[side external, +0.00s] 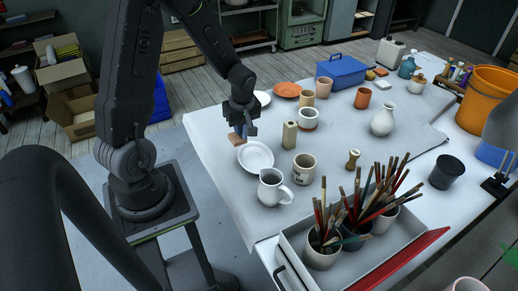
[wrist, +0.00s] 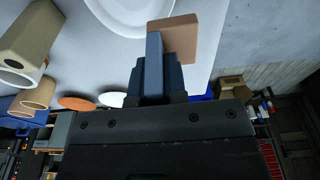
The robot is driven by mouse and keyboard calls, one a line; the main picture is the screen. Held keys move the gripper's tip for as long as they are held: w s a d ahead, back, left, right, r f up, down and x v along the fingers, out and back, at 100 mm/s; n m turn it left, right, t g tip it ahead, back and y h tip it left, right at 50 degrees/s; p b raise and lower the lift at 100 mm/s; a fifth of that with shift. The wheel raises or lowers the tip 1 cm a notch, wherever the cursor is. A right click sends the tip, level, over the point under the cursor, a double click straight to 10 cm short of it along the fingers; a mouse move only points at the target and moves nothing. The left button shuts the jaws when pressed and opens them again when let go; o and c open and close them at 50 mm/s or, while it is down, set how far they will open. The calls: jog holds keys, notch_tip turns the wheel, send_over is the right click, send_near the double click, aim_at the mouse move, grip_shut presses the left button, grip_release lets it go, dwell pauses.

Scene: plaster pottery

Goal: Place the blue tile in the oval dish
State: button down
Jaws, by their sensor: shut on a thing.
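My gripper (side external: 243,132) is shut on a flat tan-brown tile (side external: 234,139), which sticks out to the left of the fingers in the side view. In the wrist view the tile (wrist: 178,38) shows at the tips of my blue-grey fingers (wrist: 158,55). I see no clearly blue tile. The white oval dish (side external: 258,166) lies on the table just below and to the right of the tile in the side view. Part of the dish shows at the top of the wrist view (wrist: 125,19). The tile is held above the table, apart from the dish's middle.
A cream block-like bottle (side external: 289,136), a cup (side external: 304,168) and a grey-white jug (side external: 271,187) stand close around the dish. A tray (side external: 385,243) with brush pots is at the front. A white vase (side external: 383,122) and blue box (side external: 342,70) stand farther back.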

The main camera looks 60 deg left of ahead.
jog(key=w+d+f, duration=0.1)
jog(key=w+d, duration=0.1)
jog(key=w+d+f, duration=0.1)
jog(key=w+f, duration=0.1)
jog(key=shift+w+d+f, duration=0.1)
jog(key=shift+d+f, duration=0.2)
jog(key=shift+d, duration=0.1)
jog(key=shift+f, duration=1.9)
jog(key=shift+f, duration=0.1)
jog(key=c, duration=1.2)
grip_release()
jog(key=shift+o, duration=0.2)
